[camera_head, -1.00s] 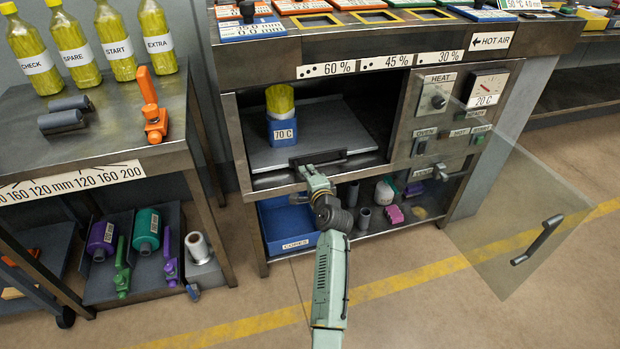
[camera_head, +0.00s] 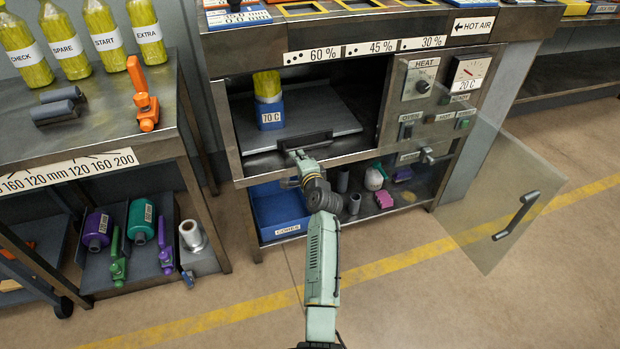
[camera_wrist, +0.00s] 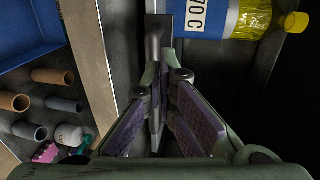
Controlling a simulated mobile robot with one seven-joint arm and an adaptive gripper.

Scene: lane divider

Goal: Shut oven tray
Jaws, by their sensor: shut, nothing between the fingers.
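The oven tray (camera_head: 335,116) is a flat grey sheet in the oven opening, with a dark handle bar (camera_head: 304,141) along its front edge. It carries a blue holder marked 70 C (camera_head: 270,117) with a yellow bottle. My gripper (camera_head: 298,154) is at the tray's front, right at the handle. In the wrist view, the fingers of my gripper (camera_wrist: 158,85) are close together by the grey handle bar (camera_wrist: 154,50), with nothing held between them. Whether they touch the bar is hard to tell. The glass oven door (camera_head: 505,200) hangs open to the right.
Below the oven, a shelf holds a blue bin (camera_head: 280,213) and several small cylinders and bottles. A metal side table (camera_head: 95,120) with bottles stands at the left. The control panel (camera_head: 430,100) is right of the opening. Floor in front is clear.

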